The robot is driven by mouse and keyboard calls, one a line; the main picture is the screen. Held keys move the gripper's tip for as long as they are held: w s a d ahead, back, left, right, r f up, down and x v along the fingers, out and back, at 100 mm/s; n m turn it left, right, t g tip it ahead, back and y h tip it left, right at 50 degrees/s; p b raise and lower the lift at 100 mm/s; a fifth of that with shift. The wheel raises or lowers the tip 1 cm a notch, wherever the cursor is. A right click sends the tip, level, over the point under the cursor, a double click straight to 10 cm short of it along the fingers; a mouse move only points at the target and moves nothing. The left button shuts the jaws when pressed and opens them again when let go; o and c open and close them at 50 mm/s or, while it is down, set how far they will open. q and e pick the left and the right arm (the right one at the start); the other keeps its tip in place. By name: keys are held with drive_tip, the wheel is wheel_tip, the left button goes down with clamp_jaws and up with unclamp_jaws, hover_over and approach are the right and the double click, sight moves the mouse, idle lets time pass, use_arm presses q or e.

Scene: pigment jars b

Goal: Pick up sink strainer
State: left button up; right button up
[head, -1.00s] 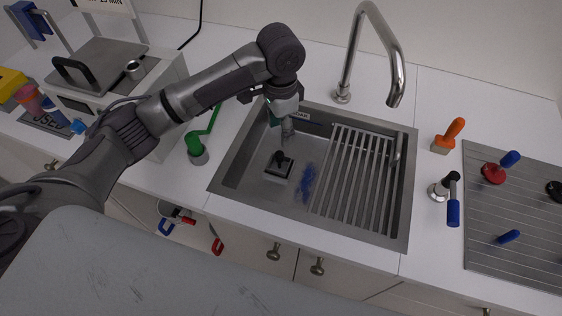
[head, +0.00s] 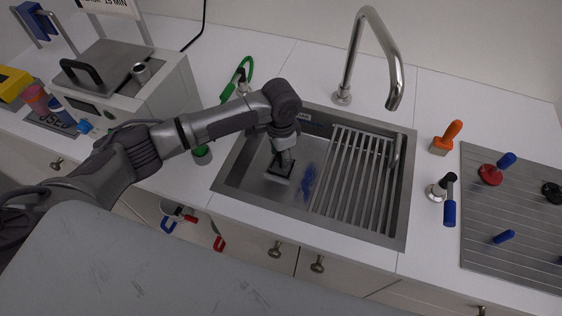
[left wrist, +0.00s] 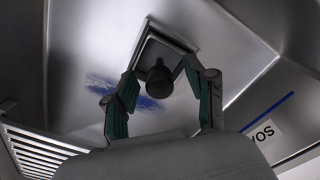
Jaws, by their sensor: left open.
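The sink strainer (head: 278,174) is a dark, square, plate-like piece with a black knob, lying on the floor of the steel sink (head: 228,183). In the left wrist view the strainer (left wrist: 160,50) shows its knob (left wrist: 159,80) between the fingers. My left gripper (head: 282,162) is down in the sink over the strainer and partly hides it in the head view. In the left wrist view my left gripper (left wrist: 160,88) is open, one green-padded finger on each side of the knob, with gaps showing. My right gripper is not in view.
A blue smear (head: 308,182) marks the sink floor beside the strainer. A slatted rack (head: 350,185) covers the sink's right part. A tall faucet (head: 352,60) stands behind.

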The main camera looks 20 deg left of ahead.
use_arm(q)
clamp_jaws()
drive_tip(key=shift+r, duration=0.2)
